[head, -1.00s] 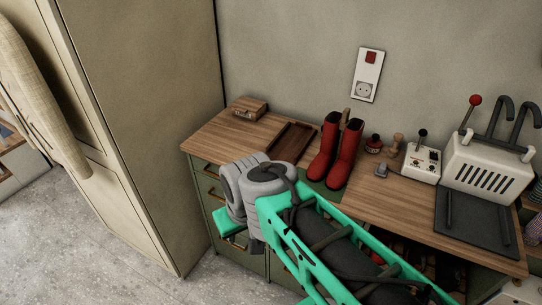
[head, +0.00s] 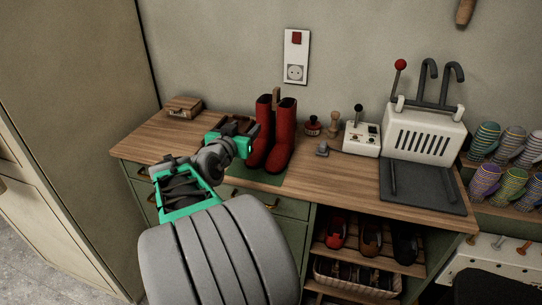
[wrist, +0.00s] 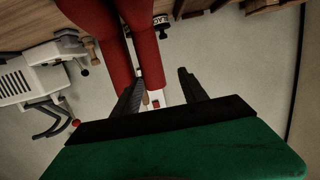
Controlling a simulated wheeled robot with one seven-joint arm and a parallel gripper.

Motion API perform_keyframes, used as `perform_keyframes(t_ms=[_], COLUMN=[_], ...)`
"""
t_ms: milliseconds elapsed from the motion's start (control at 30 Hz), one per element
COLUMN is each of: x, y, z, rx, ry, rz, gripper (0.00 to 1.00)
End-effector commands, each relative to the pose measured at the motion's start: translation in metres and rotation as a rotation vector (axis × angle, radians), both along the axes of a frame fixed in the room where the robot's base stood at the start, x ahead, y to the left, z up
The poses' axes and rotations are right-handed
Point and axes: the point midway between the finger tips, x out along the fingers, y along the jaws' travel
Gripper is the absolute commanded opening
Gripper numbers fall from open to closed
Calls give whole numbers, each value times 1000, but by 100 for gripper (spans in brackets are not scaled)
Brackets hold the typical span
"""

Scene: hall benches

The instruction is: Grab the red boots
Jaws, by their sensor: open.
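The red boots (head: 273,133) stand upright side by side on a green mat (head: 258,176) on the wooden bench top. My gripper (head: 250,139) is just left of the left boot's shaft, and its outer end overlaps the boots' edge in the head view. In the wrist view my gripper (wrist: 161,76) is open, with two dark fingers apart. The red boots (wrist: 148,52) fill the top middle there, one shaft showing partly between the fingers. I cannot tell whether a finger touches it.
A dark-red jar (head: 312,127), a white control box (head: 361,140) and a white slotted machine (head: 427,135) stand right of the boots.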

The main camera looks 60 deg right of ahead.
Motion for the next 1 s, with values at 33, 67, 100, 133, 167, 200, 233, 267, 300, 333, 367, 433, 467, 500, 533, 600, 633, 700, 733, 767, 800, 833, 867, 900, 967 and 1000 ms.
perform_keyframes(t_ms=[33,67,100,133,167,200,233,267,300,333,367,433,467,500,533,600,633,700,733,767,800,833,867,900,967,1000], x=[-21,-30,-38,-42,-44,-44,-44,-43,-43,-42,-42,-41,-40,-40,-39,-38,-38,-37,-37,-36,-36,-36,-36,-36,-36,-36], y=[-19,-26,-32,-37,-41,-46,-51,-55,-60,-64,-68,-80,-86,-94,-99,-108,-110,-112,-112,-112,-112,-112,-112,-112,-112,-112], z=[-2,4,10,14,17,20,21,20,20,20,20,21,21,20,20,19,20,19,19,19,19,19,19,19,19,19], rx=[-72,-110,-144,-162,-171,-176,-176,-175,-173,-173,-173,-172,-172,-171,-171,-171,-172,-172,-172,-172,-172,-172,-172,-172,-172,-172], ry=[-10,-15,-19,-19,-20,-20,-21,-20,-20,-19,-19,-19,-19,-19,-19,-19,-19,-20,-20,-20,-20,-20,-20,-20,-20,-20], rz=[-58,-82,-101,-111,-116,-118,-118,-117,-117,-117,-116,-116,-116,-116,-116,-114,-113,-112,-111,-111,-111,-111,-111,-111,-111,-111], gripper=[51,51,51,51,51,51,51,51,51,51,51,51,51,51,51,51,51,51,51,51,51,51,50,46,42,38])
